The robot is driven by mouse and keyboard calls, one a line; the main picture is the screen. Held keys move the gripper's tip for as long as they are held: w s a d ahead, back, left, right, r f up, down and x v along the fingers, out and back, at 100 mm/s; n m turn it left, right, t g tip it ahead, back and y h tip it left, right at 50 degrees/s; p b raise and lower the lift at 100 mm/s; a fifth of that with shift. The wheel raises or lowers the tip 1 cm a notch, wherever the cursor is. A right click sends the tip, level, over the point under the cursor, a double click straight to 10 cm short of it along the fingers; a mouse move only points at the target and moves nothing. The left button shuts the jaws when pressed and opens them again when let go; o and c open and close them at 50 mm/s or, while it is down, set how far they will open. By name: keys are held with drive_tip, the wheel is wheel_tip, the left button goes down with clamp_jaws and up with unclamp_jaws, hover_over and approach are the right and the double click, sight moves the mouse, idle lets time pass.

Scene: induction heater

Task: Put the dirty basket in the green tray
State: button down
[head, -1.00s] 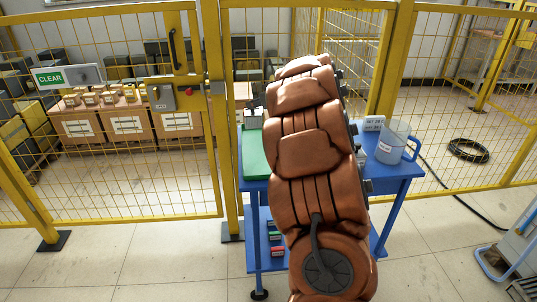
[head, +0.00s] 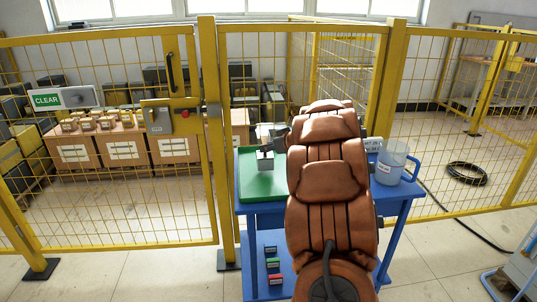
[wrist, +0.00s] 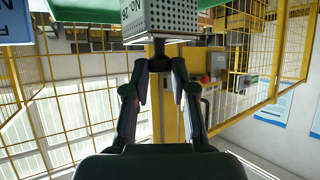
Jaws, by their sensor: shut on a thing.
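The basket is a small grey perforated metal box with a white label. It shows in the head view (head: 265,161) over the green tray, and at the top of the wrist view (wrist: 160,20). Green also shows beside the basket in the wrist view (wrist: 84,12). I cannot tell whether the basket touches the tray floor.
The blue table (head: 395,197) carries a clear jug with a blue handle (head: 391,162) and a small white sign (head: 373,145) at right. Small coloured blocks (head: 272,263) lie on its lower shelf. A yellow mesh fence (head: 208,140) stands behind it, with cartons (head: 122,150) beyond.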

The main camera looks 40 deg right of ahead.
drive_tip(key=shift+f, duration=0.85)
drive_tip(key=shift+r, duration=0.1)
drive_tip(key=c, duration=0.9)
unclamp_jaws()
drive_tip(key=shift+c, duration=0.2)
drive_tip(key=shift+s+r, duration=0.25)
drive_tip(key=shift+s, duration=0.2)
drive_tip(key=p+v, duration=0.1)
drive_tip(key=v, duration=1)
drive_tip(key=shift+p, duration=0.4)
